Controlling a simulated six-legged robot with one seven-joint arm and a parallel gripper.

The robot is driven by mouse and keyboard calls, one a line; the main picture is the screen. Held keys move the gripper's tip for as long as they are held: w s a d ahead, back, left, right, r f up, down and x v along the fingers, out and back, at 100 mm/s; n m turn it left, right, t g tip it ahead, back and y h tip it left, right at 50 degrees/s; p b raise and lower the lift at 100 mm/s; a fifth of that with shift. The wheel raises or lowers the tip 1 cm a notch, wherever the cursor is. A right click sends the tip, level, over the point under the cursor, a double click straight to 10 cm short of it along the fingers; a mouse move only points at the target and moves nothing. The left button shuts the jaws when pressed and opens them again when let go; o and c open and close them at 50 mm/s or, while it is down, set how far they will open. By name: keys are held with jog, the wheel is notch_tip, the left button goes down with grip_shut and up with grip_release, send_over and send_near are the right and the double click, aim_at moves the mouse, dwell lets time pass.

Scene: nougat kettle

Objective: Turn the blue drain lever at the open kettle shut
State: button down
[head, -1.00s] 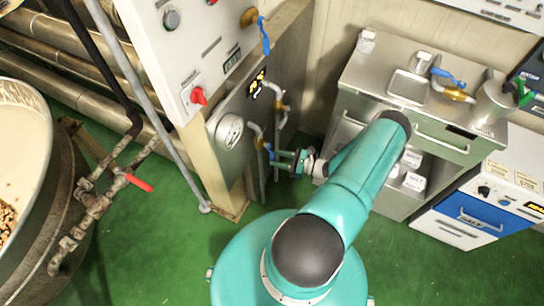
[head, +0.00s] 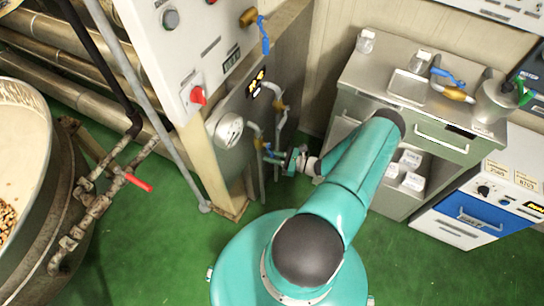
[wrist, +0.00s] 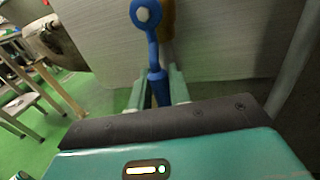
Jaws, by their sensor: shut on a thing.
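A blue lever (head: 269,151) sits on a small pipe valve beside the round gauge, low on the control cabinet. In the wrist view the lever (wrist: 153,50) runs from its round hub at the top down toward my gripper. My gripper (head: 275,157) is at the lever's free end. In the wrist view its two teal fingers (wrist: 158,92) stand on either side of the blue handle, shut on it. The handle's tip is hidden between the fingers. An open kettle (head: 45,190) with pale cream contents stands at the far left.
A red-handled valve (head: 138,183) is on piping beside the kettle. Another blue lever (head: 263,36) is higher on the cabinet (head: 180,60), and one (head: 448,76) is on the steel bench (head: 372,75). The green floor (head: 160,240) is clear between kettle and arm.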

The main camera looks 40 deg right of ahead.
jog(key=shift+a+m, duration=0.1)
jog(key=shift+m, duration=0.2)
jog(key=s+a+r+m+t+h, duration=0.2)
jog(key=a+r+m, duration=0.4)
jog(key=m, duration=1.3)
jog(key=shift+r+m+t, duration=0.3)
jog(key=shift+t, duration=0.5)
jog(key=shift+r+h, duration=0.1)
jog(key=shift+h, duration=0.2)
jog(key=c, duration=1.4)
grip_release()
jog(key=shift+o, duration=0.2)
jog(key=shift+s+d, duration=0.1)
jog(key=shift+s, duration=0.1)
jog(key=v, duration=1.3)
jog(key=shift+s+f, duration=0.2)
